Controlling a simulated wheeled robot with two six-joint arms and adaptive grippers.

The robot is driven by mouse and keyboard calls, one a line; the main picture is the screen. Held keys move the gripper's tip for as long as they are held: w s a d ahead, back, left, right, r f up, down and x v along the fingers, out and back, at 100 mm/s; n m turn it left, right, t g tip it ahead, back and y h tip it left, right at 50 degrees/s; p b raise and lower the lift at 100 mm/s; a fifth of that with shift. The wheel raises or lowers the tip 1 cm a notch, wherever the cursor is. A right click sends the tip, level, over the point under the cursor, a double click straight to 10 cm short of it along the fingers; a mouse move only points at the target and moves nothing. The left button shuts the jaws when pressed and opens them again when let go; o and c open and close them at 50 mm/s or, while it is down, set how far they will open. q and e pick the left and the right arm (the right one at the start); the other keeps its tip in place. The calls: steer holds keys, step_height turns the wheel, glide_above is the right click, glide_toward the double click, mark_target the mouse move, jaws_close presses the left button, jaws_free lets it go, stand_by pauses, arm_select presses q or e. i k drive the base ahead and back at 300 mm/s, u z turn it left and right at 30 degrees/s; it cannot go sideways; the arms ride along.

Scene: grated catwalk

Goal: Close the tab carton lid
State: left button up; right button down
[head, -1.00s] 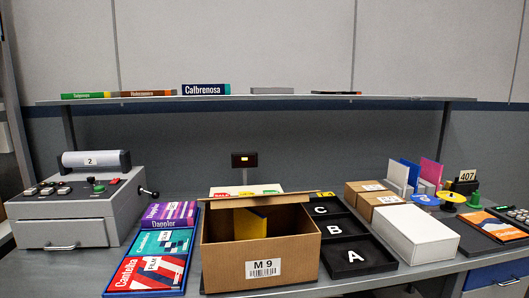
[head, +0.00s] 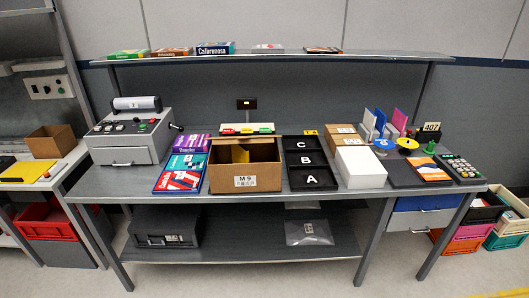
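The brown carton (head: 262,182), with an "M 9" barcode label on its front, stands open near the front edge of the workbench, left of centre. A brown strip (head: 262,140) runs along its back top edge; I cannot tell how much of it is the lid. A yellow thing (head: 240,154) shows inside, and the rest of the interior is dark. Neither of my grippers is in view.
Books (head: 180,181) lie close left of the carton, and black trays (head: 311,180) marked A, B and C stand close right. A grey machine (head: 130,138) stands at left, a white box (head: 360,168) at right. The floor (head: 260,273) in front is clear.

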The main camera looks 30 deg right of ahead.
mark_target(234, 140)
steer(key=u, duration=0.9)
steer(key=i, duration=0.8)
steer(key=z, duration=0.15)
